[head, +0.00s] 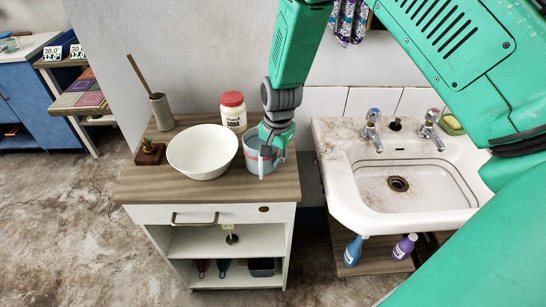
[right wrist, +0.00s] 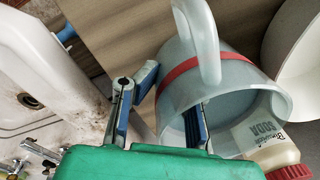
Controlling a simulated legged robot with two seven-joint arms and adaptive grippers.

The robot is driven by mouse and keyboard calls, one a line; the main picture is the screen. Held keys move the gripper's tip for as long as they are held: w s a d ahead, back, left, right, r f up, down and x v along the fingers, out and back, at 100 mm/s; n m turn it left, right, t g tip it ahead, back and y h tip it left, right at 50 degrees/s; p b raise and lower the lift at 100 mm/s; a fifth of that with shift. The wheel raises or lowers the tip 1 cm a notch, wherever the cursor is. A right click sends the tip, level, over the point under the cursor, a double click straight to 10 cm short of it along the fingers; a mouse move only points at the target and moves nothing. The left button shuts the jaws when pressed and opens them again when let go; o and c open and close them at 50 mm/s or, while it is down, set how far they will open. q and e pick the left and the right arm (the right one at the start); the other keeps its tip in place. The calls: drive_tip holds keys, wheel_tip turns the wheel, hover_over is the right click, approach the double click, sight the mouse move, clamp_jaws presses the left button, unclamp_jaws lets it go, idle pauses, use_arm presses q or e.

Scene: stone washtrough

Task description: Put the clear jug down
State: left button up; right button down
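The clear jug (head: 252,160) is at the right end of the cabinet's wooden top (head: 222,187) and appears to stand upright on it. The right wrist view shows its greyish see-through wall, a red band and a curved handle (right wrist: 208,40). My right gripper (head: 268,158) is at the jug from above. In the wrist view its fingers (right wrist: 163,115) are apart, one outside the jug and one inside its mouth. A gap shows between the outer finger and the wall. The jug's far side is partly hidden by my gripper in the head view. My left gripper is out of view.
A white bowl (head: 202,150) stands close left of the jug. A red-lidded soda jar (head: 233,112) stands behind it. The washbasin (head: 345,185) is to the right, past a narrow gap.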

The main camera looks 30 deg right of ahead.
drive_tip(key=c, duration=1.7)
unclamp_jaws()
drive_tip(key=shift+a, duration=0.1)
drive_tip(key=shift+r, duration=0.4)
drive_tip(key=r, duration=0.7)
drive_tip(key=s+r, duration=0.1)
drive_tip(key=r, duration=0.3)
drive_tip(key=shift+d+r, duration=0.2)
